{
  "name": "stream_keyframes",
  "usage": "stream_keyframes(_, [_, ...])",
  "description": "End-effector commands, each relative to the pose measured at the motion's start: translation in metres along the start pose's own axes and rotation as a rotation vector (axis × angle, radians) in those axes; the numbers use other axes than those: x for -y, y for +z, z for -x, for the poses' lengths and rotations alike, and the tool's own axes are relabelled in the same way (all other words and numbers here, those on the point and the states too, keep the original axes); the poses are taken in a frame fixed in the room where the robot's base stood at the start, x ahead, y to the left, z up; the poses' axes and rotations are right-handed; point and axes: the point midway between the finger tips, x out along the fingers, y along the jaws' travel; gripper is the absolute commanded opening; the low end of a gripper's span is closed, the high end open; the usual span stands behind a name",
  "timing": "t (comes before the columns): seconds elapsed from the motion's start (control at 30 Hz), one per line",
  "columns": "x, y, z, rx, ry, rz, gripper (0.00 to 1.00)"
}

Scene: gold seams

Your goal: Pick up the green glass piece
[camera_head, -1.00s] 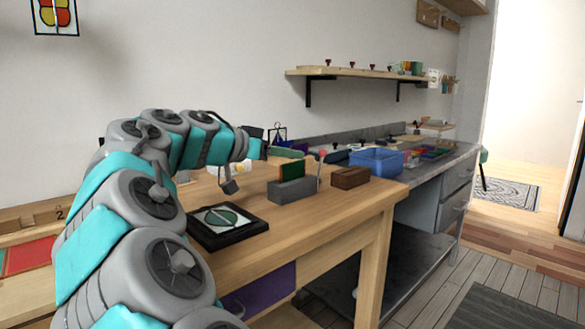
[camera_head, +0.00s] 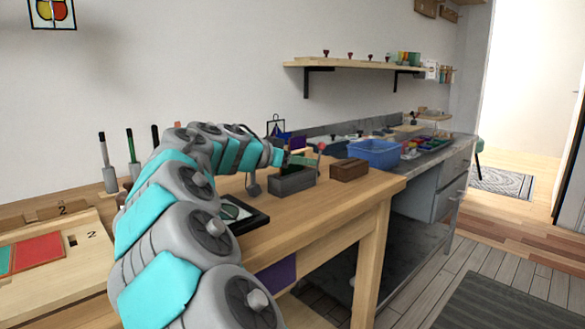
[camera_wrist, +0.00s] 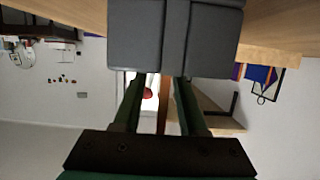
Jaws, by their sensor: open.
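A grey slotted block (camera_head: 291,180) stands on the wooden table in the head view. The green glass piece (camera_head: 291,171) stands upright in it as a dark green patch, mostly hidden by my gripper. My gripper (camera_head: 303,160) is open, with green fingers reaching over the block. In the wrist view my gripper (camera_wrist: 160,82) has its two fingers apart, with tips at the edge of the grey block (camera_wrist: 174,40). A narrow brown-orange strip shows between the fingers; I cannot tell whether it is glass or background.
A brown wooden block (camera_head: 349,170) stands right of the grey block. A black-framed panel (camera_head: 247,215) lies at the left, partly behind my arm. A blue bin (camera_head: 375,154) stands on the grey counter beyond. The table's front right is clear.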

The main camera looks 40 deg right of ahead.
Motion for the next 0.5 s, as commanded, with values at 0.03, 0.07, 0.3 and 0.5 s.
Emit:
stream_keyframes(0.03, [-0.0001, -0.0001, 0.0000, 0.000, 0.000, 0.000, 0.41])
stream_keyframes(0.07, [-0.0001, -0.0001, 0.0002, -0.001, 0.000, 0.000, 0.41])
stream_keyframes(0.3, [-0.0003, -0.0001, 0.0005, -0.001, 0.001, 0.000, 0.23])
stream_keyframes(0.5, [-0.0004, 0.0000, 0.0006, -0.001, 0.001, 0.000, 0.01])
